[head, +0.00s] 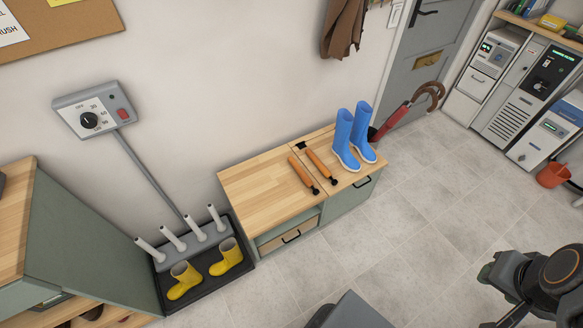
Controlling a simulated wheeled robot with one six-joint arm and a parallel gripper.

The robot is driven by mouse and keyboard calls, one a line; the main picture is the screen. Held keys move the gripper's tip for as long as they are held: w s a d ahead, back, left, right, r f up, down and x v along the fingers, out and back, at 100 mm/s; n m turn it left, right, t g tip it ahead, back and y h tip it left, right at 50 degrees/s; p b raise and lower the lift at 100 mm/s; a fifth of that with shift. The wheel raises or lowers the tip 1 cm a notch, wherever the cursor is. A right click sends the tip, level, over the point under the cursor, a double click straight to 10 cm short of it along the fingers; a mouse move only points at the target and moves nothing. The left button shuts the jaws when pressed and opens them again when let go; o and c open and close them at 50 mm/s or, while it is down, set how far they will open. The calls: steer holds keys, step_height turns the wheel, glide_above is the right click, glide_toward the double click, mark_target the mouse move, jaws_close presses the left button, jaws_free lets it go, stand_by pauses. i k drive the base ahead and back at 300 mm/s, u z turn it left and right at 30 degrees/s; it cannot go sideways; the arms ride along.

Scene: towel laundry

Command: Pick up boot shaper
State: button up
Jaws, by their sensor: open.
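Two orange-brown wooden sticks with black ends, which look like the boot shapers, lie on the wooden top of a low green cabinet. The left one (300,172) and the right one (319,164) lie side by side, a little apart. A pair of blue boots (343,135) stands upright to their right on the same top. Dark links of my arm show at the bottom right, well away from the cabinet. I cannot make out my gripper's fingers in this view.
The cabinet top (250,190) is bare to the left of the sticks. Yellow boots (186,279) stand on a black tray (225,303) below a boot dryer. A red umbrella (392,121) leans beyond the blue boots. The grey floor (440,210) is clear right of the cabinet.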

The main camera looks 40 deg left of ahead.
mark_target(300, 171)
steer(key=u, duration=0.85)
steer(key=i, duration=0.8)
steer(key=u, duration=1.05)
steer(key=i, duration=0.25)
steer(key=u, duration=0.35)
